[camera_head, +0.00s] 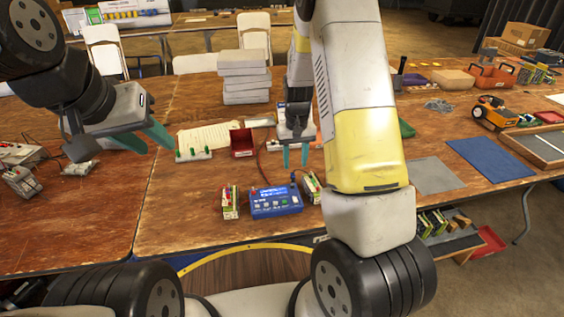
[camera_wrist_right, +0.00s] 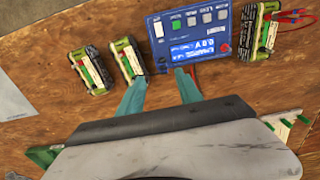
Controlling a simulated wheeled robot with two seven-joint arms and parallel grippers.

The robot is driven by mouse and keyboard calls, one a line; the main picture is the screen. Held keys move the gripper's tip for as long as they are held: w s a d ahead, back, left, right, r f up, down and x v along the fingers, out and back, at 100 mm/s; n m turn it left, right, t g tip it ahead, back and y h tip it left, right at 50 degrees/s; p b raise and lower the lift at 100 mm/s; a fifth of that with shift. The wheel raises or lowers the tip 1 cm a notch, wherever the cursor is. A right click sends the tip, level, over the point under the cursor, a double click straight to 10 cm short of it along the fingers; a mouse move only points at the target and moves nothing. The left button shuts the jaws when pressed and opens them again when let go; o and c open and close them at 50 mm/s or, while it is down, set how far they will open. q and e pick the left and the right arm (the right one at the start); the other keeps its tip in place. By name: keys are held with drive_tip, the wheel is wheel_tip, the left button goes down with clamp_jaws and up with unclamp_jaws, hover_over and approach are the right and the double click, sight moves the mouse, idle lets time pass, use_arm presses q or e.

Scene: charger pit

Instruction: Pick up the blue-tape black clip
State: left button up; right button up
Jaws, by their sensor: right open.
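I cannot clearly make out the blue-tape black clip; a small dark piece shows by the charger's back right corner in the head view, too small to identify. The blue charger (camera_head: 275,201) sits near the table's front; it also shows in the right wrist view (camera_wrist_right: 188,35). My right gripper (camera_head: 295,160) is open and empty just behind the charger. In the right wrist view its teal fingers (camera_wrist_right: 162,85) are apart, beside the charger's edge. My left gripper (camera_head: 155,146) is open and empty over the left of the table.
Battery packs stand left (camera_head: 231,203) and right (camera_head: 311,187) of the charger. A grey mat (camera_head: 437,174) and blue mat (camera_head: 489,159) lie right.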

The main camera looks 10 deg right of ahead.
sight(293, 174)
drive_tip(key=f, duration=0.6)
drive_tip(key=shift+a, duration=0.3)
drive_tip(key=shift+r, duration=0.1)
clamp_jaws()
